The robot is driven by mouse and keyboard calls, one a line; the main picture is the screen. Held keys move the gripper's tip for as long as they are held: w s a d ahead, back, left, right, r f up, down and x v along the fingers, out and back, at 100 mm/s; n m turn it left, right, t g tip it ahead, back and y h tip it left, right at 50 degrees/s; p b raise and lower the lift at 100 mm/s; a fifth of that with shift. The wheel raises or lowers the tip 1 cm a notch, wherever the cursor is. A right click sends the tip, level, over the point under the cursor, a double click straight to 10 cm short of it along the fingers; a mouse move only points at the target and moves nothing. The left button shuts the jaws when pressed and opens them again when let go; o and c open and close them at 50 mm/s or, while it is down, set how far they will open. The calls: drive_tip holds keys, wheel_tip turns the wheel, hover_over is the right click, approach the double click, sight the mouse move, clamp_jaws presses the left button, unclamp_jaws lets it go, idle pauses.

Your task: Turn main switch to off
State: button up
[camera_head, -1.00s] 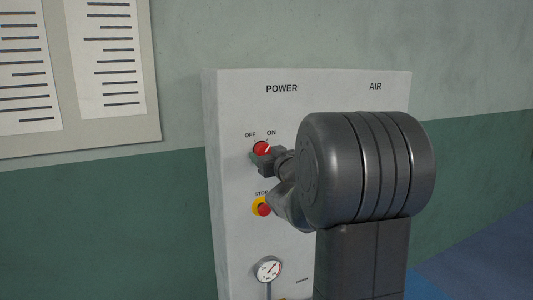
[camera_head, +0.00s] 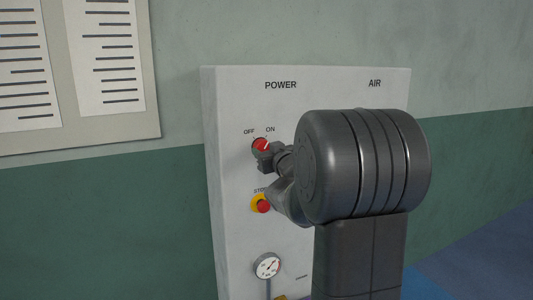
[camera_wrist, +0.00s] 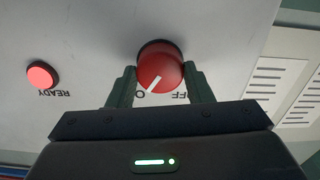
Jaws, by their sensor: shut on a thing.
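The main switch is a round red knob (camera_head: 260,145) with a white pointer line, under the POWER label on a pale grey panel. Its pointer leans up and right toward ON in the head view. In the wrist view the red knob (camera_wrist: 161,68) sits between the two fingers, and its pointer aims at the partly hidden ON lettering. My gripper (camera_wrist: 160,80) is shut on the knob, one finger at each side. In the head view my gripper (camera_head: 266,157) reaches in from the right and covers the knob's lower part.
A red STOP button on a yellow base (camera_head: 262,204) lies just below my gripper. A round gauge (camera_head: 267,267) is lower on the panel (camera_head: 235,110). A red READY button (camera_wrist: 41,75) shows in the wrist view. My arm hides much of the AIR side.

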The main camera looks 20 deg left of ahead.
drive_tip(key=shift+n+b, duration=4.15)
drive_tip(key=shift+n, duration=2.45)
drive_tip(key=o, duration=1)
drive_tip(key=v, duration=1.3)
drive_tip(key=shift+s+d, duration=0.25)
drive_tip(key=shift+d, duration=0.1)
